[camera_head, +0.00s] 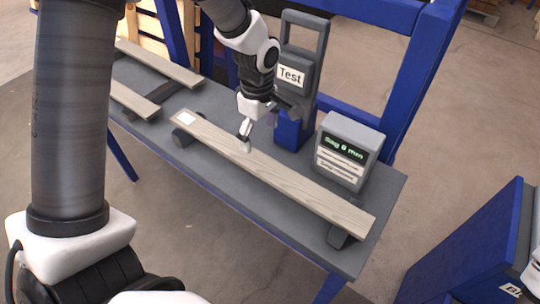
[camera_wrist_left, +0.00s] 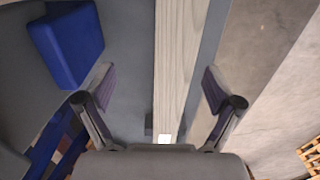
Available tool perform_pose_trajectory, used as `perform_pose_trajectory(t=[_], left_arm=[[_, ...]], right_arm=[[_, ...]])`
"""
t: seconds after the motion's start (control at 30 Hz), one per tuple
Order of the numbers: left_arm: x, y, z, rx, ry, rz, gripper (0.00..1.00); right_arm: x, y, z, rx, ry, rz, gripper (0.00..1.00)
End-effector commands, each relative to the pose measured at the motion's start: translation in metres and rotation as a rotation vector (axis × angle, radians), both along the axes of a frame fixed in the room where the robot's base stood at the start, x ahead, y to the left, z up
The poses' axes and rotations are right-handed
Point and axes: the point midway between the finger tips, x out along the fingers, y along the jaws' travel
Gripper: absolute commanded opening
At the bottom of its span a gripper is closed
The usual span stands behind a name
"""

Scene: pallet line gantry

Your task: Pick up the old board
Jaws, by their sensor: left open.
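A long grey wooden board (camera_head: 285,175) with a white label at its far left end lies on two dark supports on the grey table. My left gripper (camera_head: 245,135) is open and points down over this board, left of its middle. In the left wrist view, the board (camera_wrist_left: 178,65) runs between the two spread fingers of my left gripper (camera_wrist_left: 160,90), with a gap on each side. The label shows at the bottom there. Two more boards, an upper one (camera_head: 160,63) and a lower one (camera_head: 132,100), lie at the table's left end. My right gripper is out of view.
A blue and grey test press (camera_head: 290,130) marked "Test" stands behind the board. Beside it is a grey display box (camera_head: 348,150) reading "Sag 6 mm". Blue gantry posts (camera_head: 425,75) rise behind the grey table (camera_head: 385,190). A blue bin (camera_head: 470,245) stands at the lower right.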

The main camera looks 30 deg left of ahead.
Motion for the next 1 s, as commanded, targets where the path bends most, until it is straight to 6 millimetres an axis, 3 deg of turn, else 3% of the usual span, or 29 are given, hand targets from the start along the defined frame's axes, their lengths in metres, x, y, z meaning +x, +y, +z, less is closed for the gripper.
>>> perform_pose_trajectory(t=[0.4, 0.63, 0.67, 0.8, 0.87, 1.0], left_arm=[[-0.011, -0.004, -0.064, -0.001, 0.004, -0.005, 0.92], [-0.010, -0.005, -0.067, -0.002, 0.000, -0.005, 0.92], [-0.010, -0.005, -0.067, -0.002, 0.000, -0.005, 0.85], [-0.011, -0.005, -0.067, -0.002, 0.001, -0.005, 0.35], [-0.011, -0.005, -0.067, -0.002, 0.001, -0.005, 0.16], [-0.010, -0.005, -0.067, -0.002, 0.000, -0.005, 0.16]], right_arm=[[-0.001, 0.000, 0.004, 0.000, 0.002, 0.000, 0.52], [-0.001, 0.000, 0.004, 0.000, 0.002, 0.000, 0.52], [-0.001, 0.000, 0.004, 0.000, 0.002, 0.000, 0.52], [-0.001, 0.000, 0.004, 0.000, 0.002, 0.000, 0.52], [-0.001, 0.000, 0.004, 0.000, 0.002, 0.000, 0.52], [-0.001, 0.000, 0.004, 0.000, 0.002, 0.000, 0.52]])
